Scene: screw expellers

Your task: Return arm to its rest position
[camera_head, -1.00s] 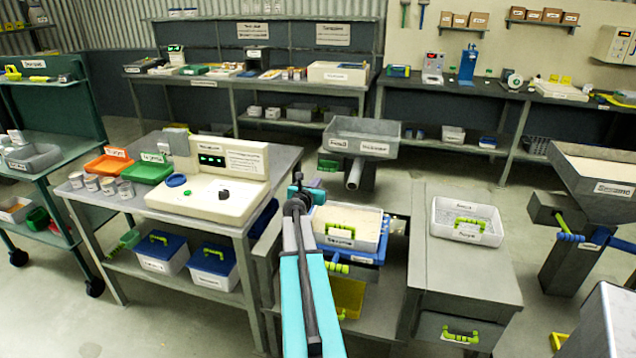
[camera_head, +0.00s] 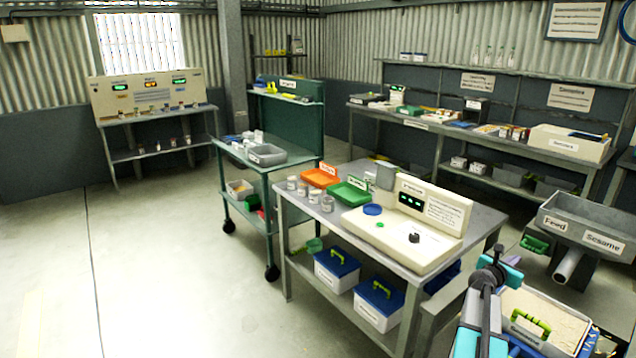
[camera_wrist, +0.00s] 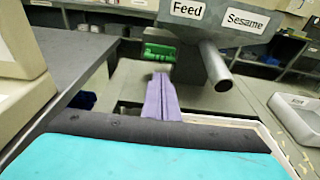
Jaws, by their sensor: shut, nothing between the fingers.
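My arm (camera_head: 484,318) shows at the lower right of the head view, in teal and dark grey, in front of a tray of pale material (camera_head: 545,318) with a green handle. In the wrist view my gripper (camera_wrist: 161,84) has its two purple fingers shut together with nothing between them. The fingers point toward the grey hopper (camera_wrist: 215,22) labelled Feed and Sesame. They look apart from the hopper and its spout. In the head view the gripper itself is mostly hidden by the arm.
A grey table (camera_head: 463,243) with a cream control box (camera_head: 430,210) stands left of my arm. The hopper's round spout (camera_wrist: 217,70) juts out ahead of the fingers. A green cart (camera_head: 288,163) stands farther left. Open floor (camera_head: 170,270) lies at the left.

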